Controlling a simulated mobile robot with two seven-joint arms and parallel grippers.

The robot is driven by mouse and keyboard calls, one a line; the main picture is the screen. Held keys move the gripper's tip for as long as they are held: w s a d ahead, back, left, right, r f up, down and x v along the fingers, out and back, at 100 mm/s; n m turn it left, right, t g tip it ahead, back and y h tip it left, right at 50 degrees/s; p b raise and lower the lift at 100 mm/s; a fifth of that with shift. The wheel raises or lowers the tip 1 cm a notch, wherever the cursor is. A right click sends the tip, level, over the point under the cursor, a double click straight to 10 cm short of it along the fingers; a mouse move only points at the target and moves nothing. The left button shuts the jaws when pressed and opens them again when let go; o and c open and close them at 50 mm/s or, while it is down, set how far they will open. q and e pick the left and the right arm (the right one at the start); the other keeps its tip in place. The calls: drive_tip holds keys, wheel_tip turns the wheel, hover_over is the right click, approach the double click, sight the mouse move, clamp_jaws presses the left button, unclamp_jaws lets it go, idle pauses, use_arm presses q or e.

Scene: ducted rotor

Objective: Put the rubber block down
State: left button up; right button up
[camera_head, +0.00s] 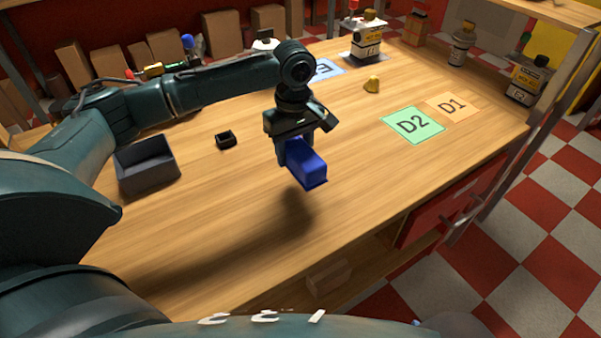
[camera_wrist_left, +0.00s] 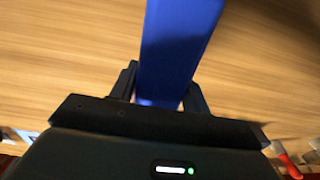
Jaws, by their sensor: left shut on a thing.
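The rubber block looks to be the blue block (camera_head: 308,166) in my left gripper (camera_head: 296,150). The gripper is shut on it and holds it above the wooden table, with a shadow on the table below and to the left. In the left wrist view the blue block (camera_wrist_left: 176,45) sticks out from between the two dark fingers (camera_wrist_left: 162,88) over bare wood. The fingers partly hide its near end. My right gripper is not in view.
A dark open box (camera_head: 146,166) and a small black tray (camera_head: 226,139) stand to the left on the table (camera_head: 370,175). Bottles stand at the back.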

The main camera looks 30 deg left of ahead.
sight(295, 181)
use_arm(q)
drive_tip(key=shift+f, duration=0.8)
wheel_tip(295, 181, down, 4)
drive_tip(key=shift+f+b, duration=0.25)
drive_tip(key=shift+b, duration=0.1)
drive_tip(key=shift+f, duration=0.2)
drive_tip(key=o, duration=0.8)
drive_tip(key=shift+c, duration=0.2)
drive_tip(key=o, duration=0.4)
drive_tip(key=shift+c, duration=0.2)
drive_tip(key=shift+f, duration=0.1)
